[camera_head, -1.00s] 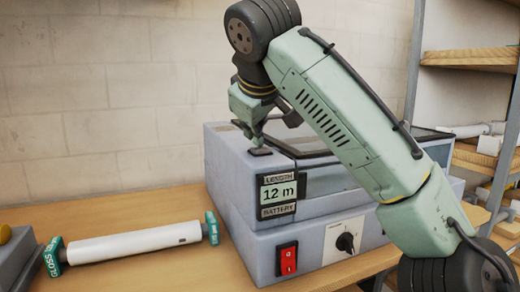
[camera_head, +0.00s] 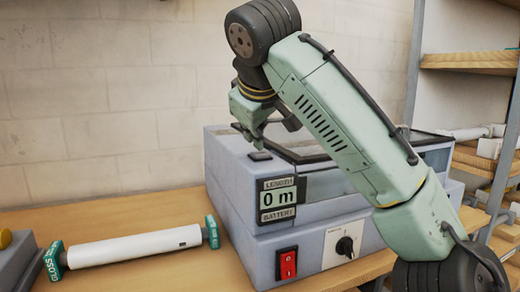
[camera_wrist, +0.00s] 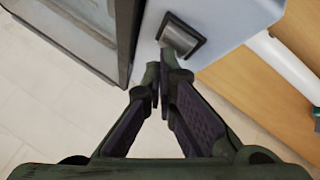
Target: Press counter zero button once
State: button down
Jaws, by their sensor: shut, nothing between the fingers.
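The counter zero button (camera_head: 260,155) is a small dark rectangular key on top of the grey laminator (camera_head: 225,185), near its front left corner. In the wrist view the button (camera_wrist: 182,35) shows just beyond my fingertips. In the wrist view the closed fingers of my gripper (camera_wrist: 163,58) are beside the button's near edge.
A red rocker switch (camera_head: 286,264) and a black rotary knob (camera_head: 345,246) are on the laminator's lower front. A white roll with green end caps (camera_head: 135,246) lies on the wooden table (camera_head: 170,278) to the left. Wooden shelves (camera_head: 470,60) stand at the right.

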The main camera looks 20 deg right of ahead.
aim_at(256, 153)
jog(key=shift+r, duration=0.4)
notch_tip(256, 153, up, 5)
jog(key=p, duration=0.5)
jog(key=shift+r, duration=0.1)
dwell(0.7)
